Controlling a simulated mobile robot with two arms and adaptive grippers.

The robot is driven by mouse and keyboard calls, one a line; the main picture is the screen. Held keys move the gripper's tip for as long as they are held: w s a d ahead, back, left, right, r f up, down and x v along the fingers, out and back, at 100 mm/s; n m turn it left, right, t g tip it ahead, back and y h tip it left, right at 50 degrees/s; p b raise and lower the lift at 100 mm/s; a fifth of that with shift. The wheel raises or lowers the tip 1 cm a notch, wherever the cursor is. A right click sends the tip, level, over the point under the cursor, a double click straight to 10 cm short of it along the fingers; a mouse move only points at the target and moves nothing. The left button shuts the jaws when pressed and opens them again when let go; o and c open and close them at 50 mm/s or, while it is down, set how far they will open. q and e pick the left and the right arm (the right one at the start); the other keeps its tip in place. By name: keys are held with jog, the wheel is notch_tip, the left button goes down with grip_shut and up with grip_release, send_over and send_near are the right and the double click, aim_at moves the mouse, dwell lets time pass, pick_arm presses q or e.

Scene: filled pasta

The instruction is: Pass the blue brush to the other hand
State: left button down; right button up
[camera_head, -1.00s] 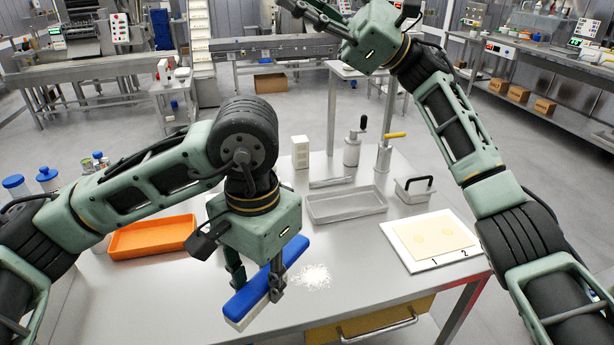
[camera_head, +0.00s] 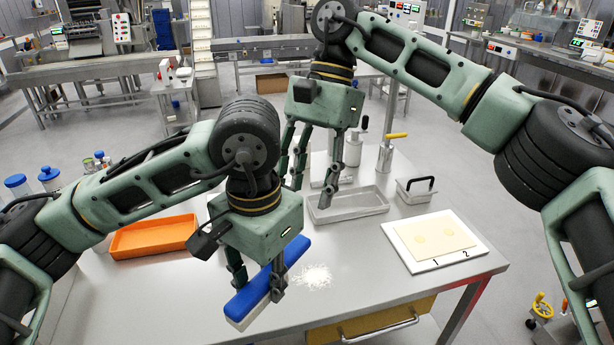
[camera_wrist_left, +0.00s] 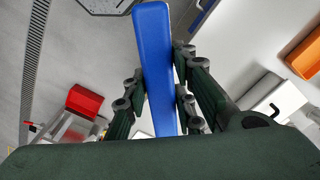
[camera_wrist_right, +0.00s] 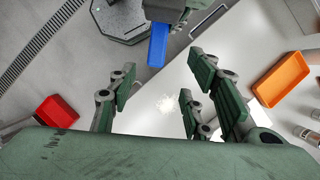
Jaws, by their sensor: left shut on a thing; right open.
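The blue brush (camera_head: 252,293) has a long blue back and pale bristles facing down. My left gripper (camera_head: 258,287) is shut on the brush near its middle and holds it over the front of the steel table. In the left wrist view the blue brush (camera_wrist_left: 156,75) lies between the fingers, its ends sticking out. My right gripper (camera_head: 314,183) is open and empty, pointing down behind and to the right of my left gripper, over the grey tray. In the right wrist view the blue end of the brush (camera_wrist_right: 158,46) shows beyond the open fingers.
White powder (camera_head: 312,276) lies on the steel table (camera_head: 205,290) beside the brush. An orange tray (camera_head: 152,238) is at left, a grey tray (camera_head: 348,212) behind the powder. A white board with dough (camera_head: 437,262) and a lidded metal container (camera_head: 414,192) are at right.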

aim_at(294, 246)
jog(key=x, duration=1.1)
jog(key=shift+s+a, duration=0.1)
jog(key=shift+c, duration=0.4)
jog(key=c, duration=0.7)
jog(key=o, duration=0.8)
